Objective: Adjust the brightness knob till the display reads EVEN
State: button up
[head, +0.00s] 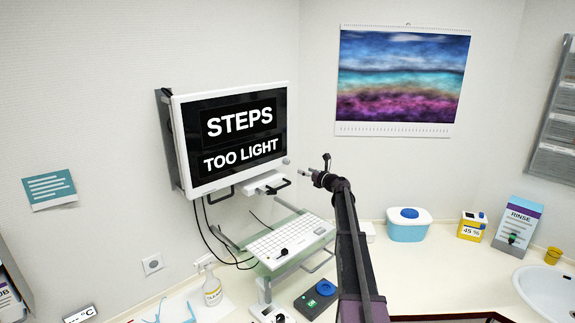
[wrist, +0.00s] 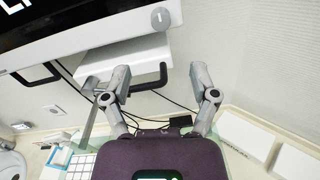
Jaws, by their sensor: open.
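The display (head: 236,135) is a white-framed monitor on the wall, reading "STEPS TOO LIGHT" in white on black. A small round grey knob (head: 286,161) sits at its lower right corner. In the wrist view the knob (wrist: 160,19) shows at the top, with a pale line mark on its face. My gripper (head: 318,165) is just right of the knob in the head view. In the wrist view its two fingers (wrist: 159,74) are spread apart with nothing between them. The knob lies beyond the fingertips, roughly in line with the gap, and is not touched.
Below the display are a white bracket with dark handles (head: 265,184) and a keyboard (head: 290,242) on a glass shelf. Black cables hang beside them. A calendar (head: 402,80) hangs right.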

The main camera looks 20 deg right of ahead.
aim_at(288, 163)
jog(key=x, duration=1.1)
jog(key=shift+w+a+f, duration=0.1)
jog(key=shift+w, duration=0.1)
